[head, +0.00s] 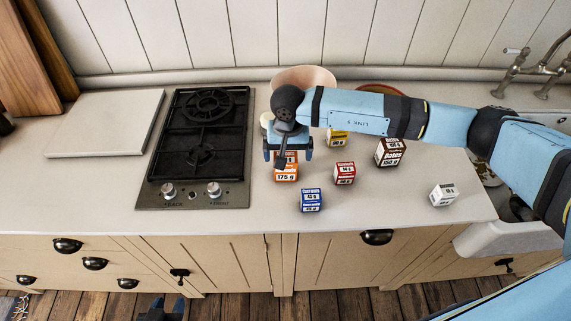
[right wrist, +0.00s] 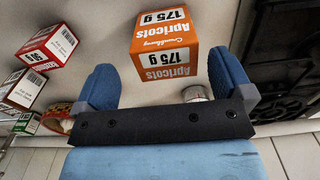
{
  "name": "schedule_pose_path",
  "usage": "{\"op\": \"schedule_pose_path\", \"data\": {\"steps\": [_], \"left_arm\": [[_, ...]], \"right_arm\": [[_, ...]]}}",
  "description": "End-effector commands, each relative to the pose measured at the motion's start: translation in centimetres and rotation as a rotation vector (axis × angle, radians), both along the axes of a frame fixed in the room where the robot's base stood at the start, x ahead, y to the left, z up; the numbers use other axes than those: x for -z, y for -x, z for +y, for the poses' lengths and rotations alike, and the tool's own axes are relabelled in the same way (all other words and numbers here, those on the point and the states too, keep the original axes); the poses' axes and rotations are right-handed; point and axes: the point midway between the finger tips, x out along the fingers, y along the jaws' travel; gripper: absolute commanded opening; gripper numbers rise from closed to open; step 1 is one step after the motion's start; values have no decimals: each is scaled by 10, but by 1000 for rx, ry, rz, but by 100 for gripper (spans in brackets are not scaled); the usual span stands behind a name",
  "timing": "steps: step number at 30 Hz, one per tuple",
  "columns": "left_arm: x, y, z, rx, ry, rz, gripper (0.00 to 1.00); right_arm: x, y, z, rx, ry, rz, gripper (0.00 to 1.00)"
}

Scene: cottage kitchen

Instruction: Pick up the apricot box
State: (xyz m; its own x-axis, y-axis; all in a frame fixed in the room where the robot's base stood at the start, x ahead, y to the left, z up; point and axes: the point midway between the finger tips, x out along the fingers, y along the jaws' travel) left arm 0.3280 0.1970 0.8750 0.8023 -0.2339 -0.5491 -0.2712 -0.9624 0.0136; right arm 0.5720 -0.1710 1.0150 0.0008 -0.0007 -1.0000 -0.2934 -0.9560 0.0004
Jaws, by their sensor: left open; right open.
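The apricot box (head: 286,173) is a small orange and white carton marked "175 g". It stands on the worktop, right of the hob. My right gripper (head: 288,150) is open directly above it and hides its upper part in the head view. In the right wrist view, the apricot box (right wrist: 164,45) reads "Apricots" and lies ahead of the open jaws (right wrist: 163,75), roughly centred, with a gap to each finger. Nothing is held. My left gripper (head: 160,309) is open and empty, low at the bottom edge, in front of the cabinets.
Close by stand a red box (head: 344,173), a blue box (head: 311,200), a yellow box (head: 337,139), a brown dates box (head: 389,153) and a white box (head: 443,194). A black hob (head: 198,190) is at left. A pinkish bowl (head: 305,76) stands behind my right arm.

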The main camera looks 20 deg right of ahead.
Motion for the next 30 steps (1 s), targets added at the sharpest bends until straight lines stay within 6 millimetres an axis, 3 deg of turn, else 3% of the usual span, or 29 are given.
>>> {"op": "schedule_pose_path", "data": {"steps": [9,18,26,30], "left_arm": [[-18,1,3,-7,-4,-3,43],[-18,1,3,-8,-2,-2,43],[-17,1,2,-7,-2,0,43],[-17,2,2,-6,-2,1,43]], "right_arm": [[43,-3,5,3,0,3,98],[49,-4,5,1,0,1,98],[49,-4,5,1,0,1,40],[49,-4,5,1,-1,0,40]]}}
